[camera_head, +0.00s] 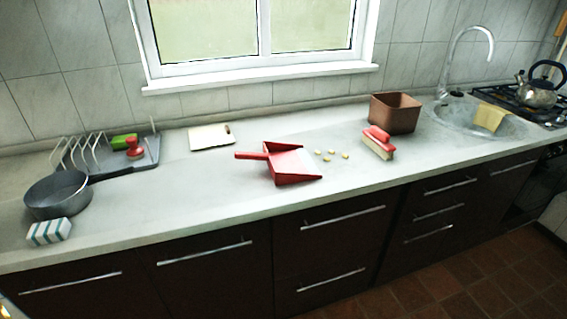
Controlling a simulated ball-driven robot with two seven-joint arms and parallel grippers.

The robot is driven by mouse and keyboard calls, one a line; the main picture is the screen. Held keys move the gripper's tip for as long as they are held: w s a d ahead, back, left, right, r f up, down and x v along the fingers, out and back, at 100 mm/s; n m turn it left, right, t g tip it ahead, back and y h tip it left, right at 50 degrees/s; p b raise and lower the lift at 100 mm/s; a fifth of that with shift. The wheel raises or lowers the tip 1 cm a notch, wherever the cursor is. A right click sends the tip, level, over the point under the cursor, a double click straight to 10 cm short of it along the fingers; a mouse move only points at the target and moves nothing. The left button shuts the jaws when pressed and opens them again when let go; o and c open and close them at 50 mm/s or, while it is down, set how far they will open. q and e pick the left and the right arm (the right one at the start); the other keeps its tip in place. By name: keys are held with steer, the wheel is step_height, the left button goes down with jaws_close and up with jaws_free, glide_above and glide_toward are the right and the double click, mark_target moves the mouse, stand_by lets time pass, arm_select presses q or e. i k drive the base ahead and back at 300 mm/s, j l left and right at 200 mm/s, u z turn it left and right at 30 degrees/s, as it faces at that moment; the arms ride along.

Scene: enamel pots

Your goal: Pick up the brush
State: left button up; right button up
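The brush (379,142) has a red handle and pale bristles. It lies on the counter right of centre, in front of the brown box and apart from it. Its long side runs from upper left to lower right. Nothing covers it. Neither of my grippers shows in the head view.
A red dustpan (287,166) lies left of the brush, with several small yellow crumbs (329,158) between them. A brown box (395,113) stands behind the brush. The sink (460,122) is to the right. The counter front (400,168) before the brush is clear.

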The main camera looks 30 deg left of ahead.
mark_target(374, 137)
steer(key=i+u, duration=0.15)
steer(key=u, duration=0.25)
steer(key=i+u, duration=0.2)
steer(key=u, duration=0.2)
steer(key=i+l+u, duration=0.15)
steer(key=u, duration=0.25)
